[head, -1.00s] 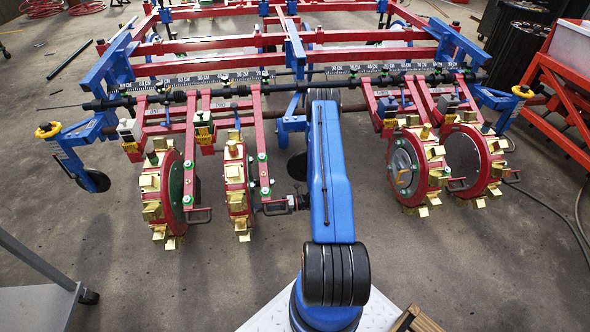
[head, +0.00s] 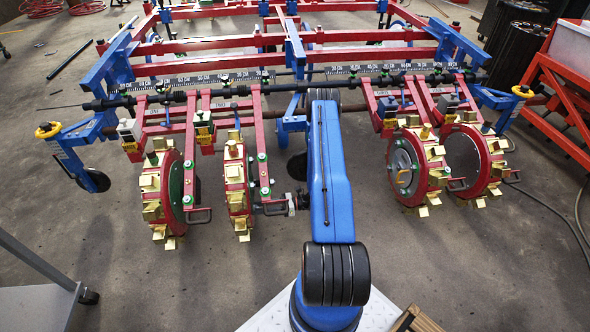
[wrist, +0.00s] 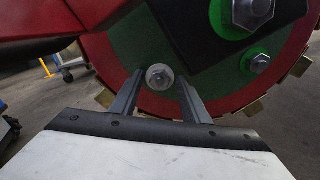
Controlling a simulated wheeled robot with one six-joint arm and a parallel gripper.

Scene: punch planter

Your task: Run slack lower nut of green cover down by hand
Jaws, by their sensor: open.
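In the wrist view, a green cover (wrist: 130,42) lies on the face of a red wheel. Its grey nut (wrist: 159,77), with a pale washer, shows between the tips of my gripper (wrist: 160,88). The two fingers are open, one on each side of the nut; I cannot tell whether they touch it or how far it stands off the cover. Another nut (wrist: 260,63) on a bright green ring sits to the upper right. In the head view, my gripper (head: 292,204) is by the second wheel from the left (head: 236,185), partly hidden by my arm.
A large centre bolt (wrist: 251,11) and a dark plate stand above the nut. In the head view, a black handle bracket (head: 272,207) is close to the gripper's left. Two more wheels (head: 411,168) stand at right.

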